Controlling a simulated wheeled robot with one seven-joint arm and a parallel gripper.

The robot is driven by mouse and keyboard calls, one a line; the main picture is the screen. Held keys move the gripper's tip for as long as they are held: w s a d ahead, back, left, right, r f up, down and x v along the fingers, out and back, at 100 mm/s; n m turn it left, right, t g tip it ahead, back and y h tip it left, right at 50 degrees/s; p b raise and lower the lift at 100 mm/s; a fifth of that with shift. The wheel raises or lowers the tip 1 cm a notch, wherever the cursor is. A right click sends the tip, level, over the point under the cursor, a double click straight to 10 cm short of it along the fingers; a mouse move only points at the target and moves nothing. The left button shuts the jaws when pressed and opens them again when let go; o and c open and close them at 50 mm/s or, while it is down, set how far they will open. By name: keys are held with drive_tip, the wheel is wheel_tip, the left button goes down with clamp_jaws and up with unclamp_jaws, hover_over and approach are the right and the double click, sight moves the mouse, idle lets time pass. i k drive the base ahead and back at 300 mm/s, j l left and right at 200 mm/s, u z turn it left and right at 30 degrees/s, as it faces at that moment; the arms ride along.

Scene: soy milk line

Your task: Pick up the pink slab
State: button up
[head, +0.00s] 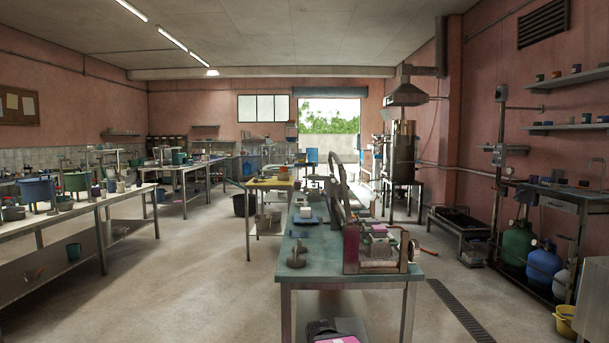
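A small pink flat piece (379,228) lies on the machine (375,265) at the near end of the central table (318,270). A second pink flat patch (338,340) shows at the bottom edge of the head view, low under that table and cut off by the frame. I cannot tell which of the two is the pink slab. My gripper is not in view, and nothing visible touches either pink piece.
Long benches with pots and bowls stand at the left (105,205). A yellow table (270,184) is behind the central table. Gas cylinders (518,243) and a yellow bucket (565,320) are at the right. The left aisle floor (190,270) is clear. A drain grate (460,310) runs at right.

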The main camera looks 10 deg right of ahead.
sight(376, 227)
drive_tip(key=j+z, duration=0.65)
drive_tip(key=j, duration=0.15)
drive_tip(key=j+z, duration=0.2)
drive_tip(key=j, duration=0.3)
